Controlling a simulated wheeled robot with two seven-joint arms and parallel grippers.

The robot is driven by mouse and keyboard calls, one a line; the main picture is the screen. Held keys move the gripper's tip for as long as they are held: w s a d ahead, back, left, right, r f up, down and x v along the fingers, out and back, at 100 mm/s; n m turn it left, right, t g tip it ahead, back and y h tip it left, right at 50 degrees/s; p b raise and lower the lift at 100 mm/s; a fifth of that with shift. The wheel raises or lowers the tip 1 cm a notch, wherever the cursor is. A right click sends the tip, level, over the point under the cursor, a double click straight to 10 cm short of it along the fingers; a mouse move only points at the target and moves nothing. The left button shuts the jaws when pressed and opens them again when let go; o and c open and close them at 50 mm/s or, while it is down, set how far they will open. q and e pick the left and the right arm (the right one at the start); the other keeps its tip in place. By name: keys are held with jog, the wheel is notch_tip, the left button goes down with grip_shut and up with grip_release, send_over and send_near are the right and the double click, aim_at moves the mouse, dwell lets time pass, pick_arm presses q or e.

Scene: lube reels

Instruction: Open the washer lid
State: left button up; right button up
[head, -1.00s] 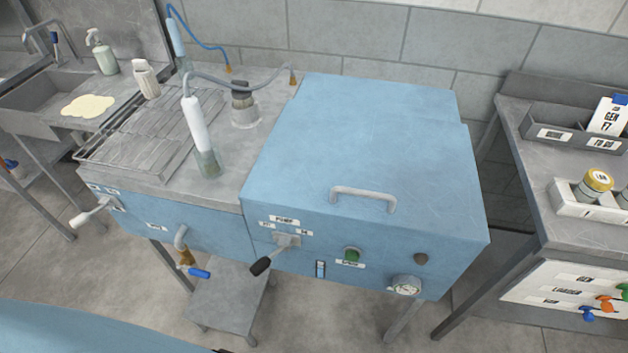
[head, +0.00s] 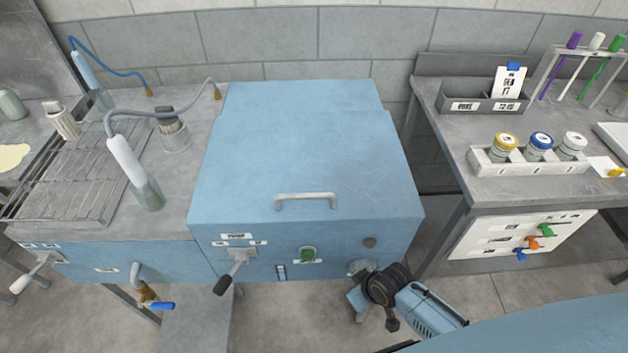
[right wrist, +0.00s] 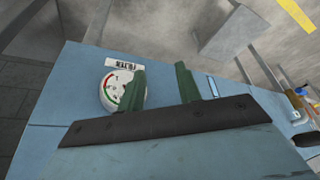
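The washer is a light blue cabinet. Its flat lid (head: 300,150) is down, with a pale grey bar handle (head: 305,197) along its front edge. My right gripper (head: 358,298) is below and right of the handle, in front of the lower right of the washer's front, by the round gauge (head: 360,267). In the right wrist view, two green fingers of the gripper (right wrist: 160,82) stand apart with nothing between them. The gauge (right wrist: 115,90) shows behind the left finger. The handle is not seen in that view. My left gripper is not in view.
The front panel has a black-tipped lever (head: 230,275), a green button (head: 307,254) and a dark knob (head: 369,242). A right-hand bench carries a jar rack (head: 530,165). Left of the washer is a wire grate (head: 75,180) with a hose-fed brush (head: 130,165). The lid top is clear.

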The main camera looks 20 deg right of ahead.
jog(key=w+a+r+n+y+p, duration=0.1)
jog(key=w+a+r, duration=0.1)
jog(key=r, duration=0.4)
jog(key=w+a+r, duration=0.1)
jog(key=w+r, duration=0.1)
jog(key=r, duration=0.3)
notch_tip(320, 180, up, 28)
jog(key=n+y+p, duration=0.1)
jog(key=n+p, duration=0.1)
jog(key=n, duration=0.8)
send_over(312, 195)
jog(key=s+d, duration=0.4)
jog(key=d, duration=0.1)
jog(key=shift+g, duration=0.4)
jog(key=x, duration=1.3)
jog(key=shift+a, duration=0.3)
jog(key=shift+c, duration=0.2)
grip_shut()
